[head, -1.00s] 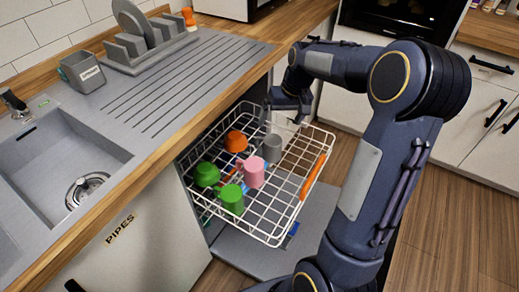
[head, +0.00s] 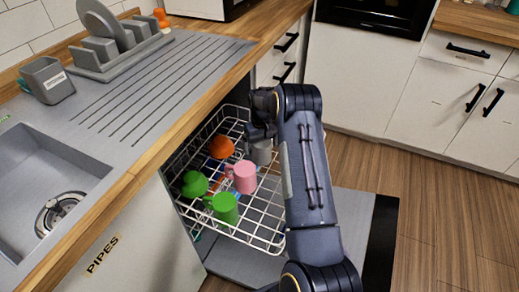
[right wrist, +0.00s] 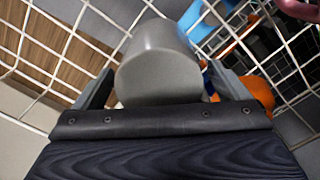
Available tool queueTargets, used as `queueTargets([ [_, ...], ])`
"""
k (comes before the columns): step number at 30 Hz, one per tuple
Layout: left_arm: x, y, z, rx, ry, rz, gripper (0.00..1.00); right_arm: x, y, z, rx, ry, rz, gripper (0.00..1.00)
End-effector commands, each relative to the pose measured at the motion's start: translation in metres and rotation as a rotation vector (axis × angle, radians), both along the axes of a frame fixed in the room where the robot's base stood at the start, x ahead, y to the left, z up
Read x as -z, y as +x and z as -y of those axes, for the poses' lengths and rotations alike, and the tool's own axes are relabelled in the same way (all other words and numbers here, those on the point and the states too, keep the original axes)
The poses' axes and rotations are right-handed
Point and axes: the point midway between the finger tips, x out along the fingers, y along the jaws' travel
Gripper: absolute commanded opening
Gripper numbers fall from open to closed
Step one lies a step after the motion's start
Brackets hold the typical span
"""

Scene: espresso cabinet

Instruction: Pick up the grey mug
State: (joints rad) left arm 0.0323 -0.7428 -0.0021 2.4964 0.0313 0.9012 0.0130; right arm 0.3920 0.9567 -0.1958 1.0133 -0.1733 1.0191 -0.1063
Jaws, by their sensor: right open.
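The grey mug (head: 262,152) stands at the far right of the mugs in the white wire dishwasher rack (head: 262,232). In the right wrist view the mug (right wrist: 160,62) fills the middle, between the two fingers of my right gripper (right wrist: 160,88). In the head view my right gripper (head: 259,132) is at the mug and partly hides it. The fingers are open, one on each side; I cannot tell whether they touch it. My left gripper is not in view.
A pink mug (head: 243,177), green mugs (head: 224,207) (head: 194,184) and an orange mug (head: 222,147) are close by in the rack. The wooden counter edge (head: 150,160) runs along the left. Floor at the right (head: 440,220) is clear.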

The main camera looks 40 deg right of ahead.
Motion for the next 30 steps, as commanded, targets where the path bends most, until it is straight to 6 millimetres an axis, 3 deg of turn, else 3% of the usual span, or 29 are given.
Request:
queueTargets([
  [4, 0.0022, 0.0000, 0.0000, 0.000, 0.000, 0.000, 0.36, 0.0159, -0.0004, 0.0000, 0.000, 0.000, 0.000, 0.95],
  [12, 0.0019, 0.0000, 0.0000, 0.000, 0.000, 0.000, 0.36, 0.0173, -0.0005, 0.0001, 0.001, 0.000, 0.001, 0.94],
  [25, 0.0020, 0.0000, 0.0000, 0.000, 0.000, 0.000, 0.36, 0.0172, -0.0006, 0.0000, 0.000, 0.000, 0.000, 0.38],
  [30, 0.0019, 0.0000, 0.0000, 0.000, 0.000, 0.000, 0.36, 0.0164, -0.0003, 0.0001, 0.000, -0.001, 0.002, 0.38],
])
